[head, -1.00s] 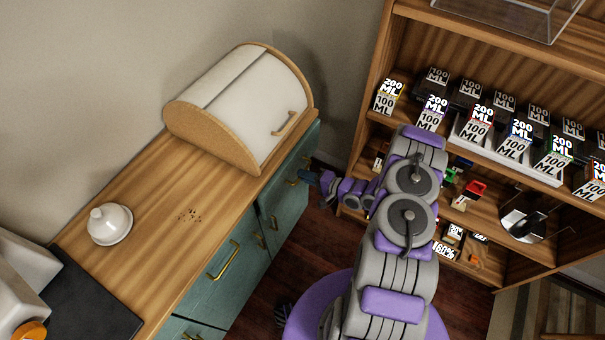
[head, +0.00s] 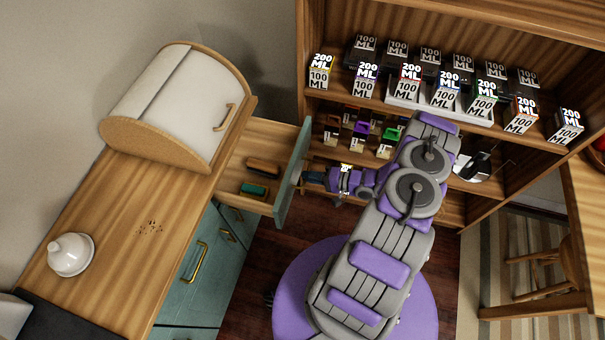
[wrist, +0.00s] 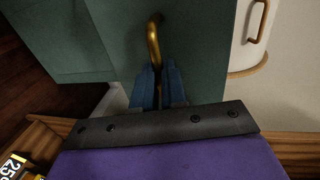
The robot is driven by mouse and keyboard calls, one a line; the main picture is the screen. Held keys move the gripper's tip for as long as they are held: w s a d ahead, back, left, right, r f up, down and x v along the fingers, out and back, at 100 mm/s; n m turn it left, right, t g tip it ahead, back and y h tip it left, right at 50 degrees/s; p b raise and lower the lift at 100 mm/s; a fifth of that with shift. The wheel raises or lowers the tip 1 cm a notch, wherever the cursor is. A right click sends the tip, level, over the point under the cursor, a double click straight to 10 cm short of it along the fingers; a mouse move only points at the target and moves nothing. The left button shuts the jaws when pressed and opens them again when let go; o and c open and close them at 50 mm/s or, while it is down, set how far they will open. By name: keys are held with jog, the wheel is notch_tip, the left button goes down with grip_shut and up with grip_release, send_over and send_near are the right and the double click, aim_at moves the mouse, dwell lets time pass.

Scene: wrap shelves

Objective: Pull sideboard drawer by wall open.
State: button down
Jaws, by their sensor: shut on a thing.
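The sideboard drawer (head: 262,172) at the wall end stands pulled out from under the worktop in the head view. Its teal front (head: 293,175) faces my arm. Inside lie a brown item (head: 263,168) and a green item (head: 254,189). My gripper (head: 304,177) is at the outer side of the drawer front. In the wrist view my gripper's blue fingers (wrist: 158,88) are closed around the brass drawer handle (wrist: 154,42). In the head view the handle is hidden by my gripper.
A white roll-top bread box (head: 180,105) stands on the sideboard worktop (head: 110,225), with a white domed dish (head: 70,254) nearer. A wooden shelf (head: 470,113) with several labelled boxes stands behind my arm. A stool (head: 555,265) is at the right.

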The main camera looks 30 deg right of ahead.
jog(key=shift+s+f, duration=0.1)
jog(key=shift+f, duration=0.05)
jog(key=c, duration=1.2)
grip_release()
jog(key=shift+d, duration=0.1)
jog(key=p+v, duration=0.2)
jog(key=v, duration=1.5)
jog(key=shift+d, duration=0.2)
